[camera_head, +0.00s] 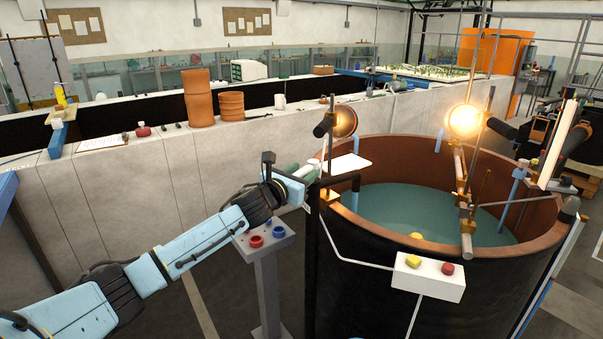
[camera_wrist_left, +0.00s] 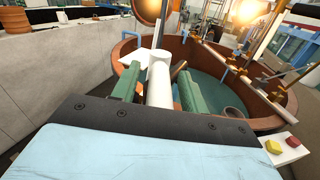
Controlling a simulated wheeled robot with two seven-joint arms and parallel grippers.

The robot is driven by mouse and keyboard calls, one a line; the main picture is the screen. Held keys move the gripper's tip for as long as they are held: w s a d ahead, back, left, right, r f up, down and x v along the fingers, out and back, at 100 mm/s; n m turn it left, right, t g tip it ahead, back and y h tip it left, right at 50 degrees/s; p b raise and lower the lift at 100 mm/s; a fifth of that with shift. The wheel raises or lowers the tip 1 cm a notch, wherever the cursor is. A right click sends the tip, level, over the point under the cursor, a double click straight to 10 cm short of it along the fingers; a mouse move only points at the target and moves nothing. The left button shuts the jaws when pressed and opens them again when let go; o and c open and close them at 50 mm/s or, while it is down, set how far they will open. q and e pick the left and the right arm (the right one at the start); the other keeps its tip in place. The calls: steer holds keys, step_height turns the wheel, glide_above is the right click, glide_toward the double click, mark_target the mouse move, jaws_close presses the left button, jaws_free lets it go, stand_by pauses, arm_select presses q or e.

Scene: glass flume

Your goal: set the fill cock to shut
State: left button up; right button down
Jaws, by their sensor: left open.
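My left gripper (camera_head: 304,172) reaches in from the left to the near left rim of the round tank (camera_head: 385,268). In the left wrist view its two green fingers (camera_wrist_left: 157,72) are open, one on each side of a white cylindrical piece (camera_wrist_left: 160,92) with a wider head. This piece appears to belong to the fill cock, but I cannot tell its setting. A gap shows beside it, and I cannot tell whether either finger touches it. In the head view the wrist and fingers largely hide it. My right gripper is not in view.
A white box with a yellow and a red button (camera_head: 428,278) is on the tank's front. A grey pedestal (camera_head: 265,262) with red and blue knobs stands below my left wrist. Lamps (camera_head: 465,121) and rods rise above the tank. The long flume wall (camera_head: 130,180) runs behind.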

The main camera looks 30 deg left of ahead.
arm_select(q)
jaws_close()
stand_by(0.3)
